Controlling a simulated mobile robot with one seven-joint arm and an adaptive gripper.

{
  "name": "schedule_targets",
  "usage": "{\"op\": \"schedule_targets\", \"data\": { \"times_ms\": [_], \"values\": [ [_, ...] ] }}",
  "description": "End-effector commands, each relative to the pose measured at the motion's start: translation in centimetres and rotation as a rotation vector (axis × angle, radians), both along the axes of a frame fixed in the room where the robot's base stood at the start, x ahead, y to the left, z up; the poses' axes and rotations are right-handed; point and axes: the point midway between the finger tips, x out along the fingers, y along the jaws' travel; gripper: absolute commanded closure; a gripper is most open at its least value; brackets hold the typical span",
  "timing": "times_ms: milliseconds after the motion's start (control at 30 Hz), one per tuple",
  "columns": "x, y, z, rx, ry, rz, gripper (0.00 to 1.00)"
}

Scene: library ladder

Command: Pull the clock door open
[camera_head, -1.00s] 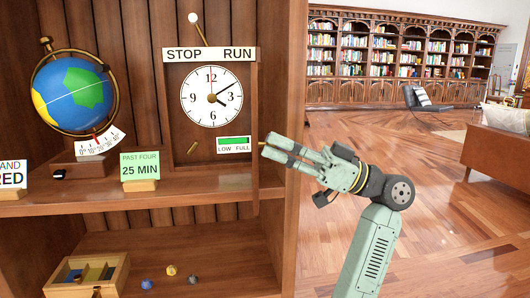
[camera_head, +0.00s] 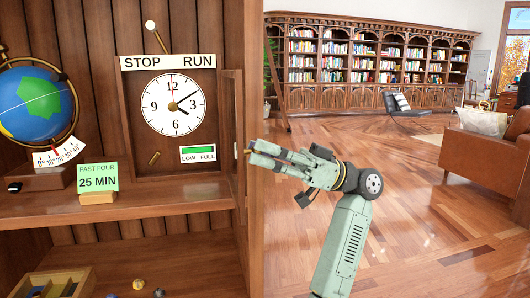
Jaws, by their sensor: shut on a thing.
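The clock (camera_head: 173,104) has a white face in a wooden case on the shelf, under a STOP / RUN label. The clock door (camera_head: 232,125) shows as a narrow wooden frame at the right of the case, seen nearly edge-on and standing out from it. My gripper (camera_head: 254,154) reaches in from the right, with its fingers shut at the door's outer edge. A small brass bit, apparently the door's knob (camera_head: 248,151), shows at the fingertips. The fingers hide most of it.
A globe (camera_head: 36,103) and a green 25 MIN card (camera_head: 97,178) stand left of the clock. The shelf's side post (camera_head: 253,235) is close to my gripper. An open box (camera_head: 56,283) is on the lower shelf. Open wooden floor (camera_head: 430,220) lies to the right.

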Motion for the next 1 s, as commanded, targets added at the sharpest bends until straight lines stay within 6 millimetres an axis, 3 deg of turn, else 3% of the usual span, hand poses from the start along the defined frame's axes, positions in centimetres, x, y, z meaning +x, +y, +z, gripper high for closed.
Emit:
{"op": "schedule_targets", "data": {
  "times_ms": [67, 100, 400, 767, 1000],
  "values": [
    [-0.1, 0.0, -0.1, -0.003, -0.001, 0.002, 1.0],
    [-0.1, 0.0, -0.1, -0.003, -0.001, 0.002, 0.8],
    [0.0, 0.0, 0.0, -0.001, -0.001, 0.001, 0.62],
    [0.2, -0.4, -0.2, 0.0, 0.0, -0.001, 0.62],
    [1.3, -4.2, -1.7, 0.001, 0.003, -0.001, 0.62]
  ]
}}
